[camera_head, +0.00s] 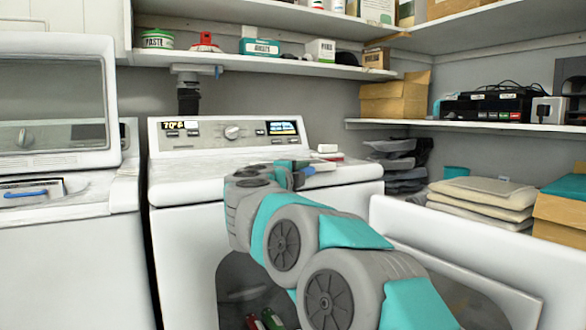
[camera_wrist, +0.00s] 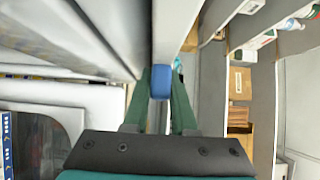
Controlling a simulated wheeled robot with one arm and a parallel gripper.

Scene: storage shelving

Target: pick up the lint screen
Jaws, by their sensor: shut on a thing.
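My gripper (camera_head: 298,172) is over the top of the white dryer (camera_head: 172,192), at its right part below the control panel. In the wrist view its two green fingers (camera_wrist: 161,90) are closed on the blue handle of the lint screen (camera_wrist: 161,80).
A washer (camera_head: 70,250) with its lid up stands at left, with a blue-handled piece (camera_head: 26,193) in its opening. The dryer's open door (camera_head: 450,255) stands at right. Shelves (camera_head: 250,62) hold boxes and cans above. Folded stacks (camera_head: 484,195) lie at right.

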